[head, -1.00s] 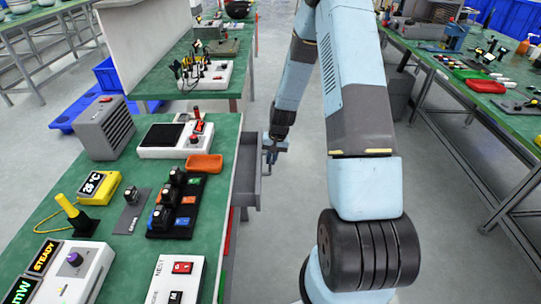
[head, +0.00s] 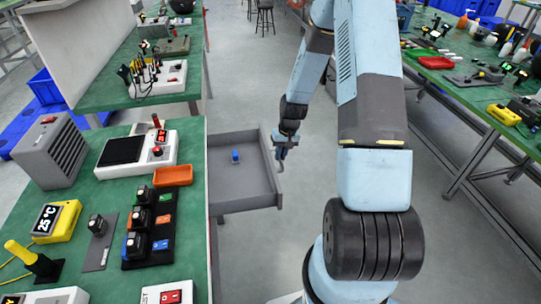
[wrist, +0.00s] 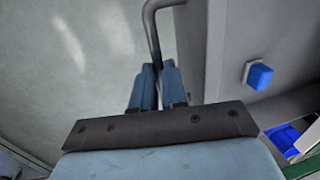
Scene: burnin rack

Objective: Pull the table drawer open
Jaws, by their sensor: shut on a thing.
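The grey table drawer (head: 240,205) stands well out from the right side of the green-topped table (head: 190,230) in the head view. A blue-topped small object (head: 235,157) lies inside it; it also shows in the wrist view (wrist: 259,76). My gripper (head: 281,148) is at the drawer's outer front. In the wrist view my gripper's blue fingers (wrist: 157,82) are shut on the bent grey drawer handle (wrist: 152,25). In the head view, the fingers' grip on the handle is too small to make out.
The table carries an orange tray (head: 173,176), a white device with a dark screen (head: 125,150), a grey vented box (head: 50,152) and a black rack of modules (head: 150,230). Another bench (head: 490,100) stands at the right. Bare floor lies between.

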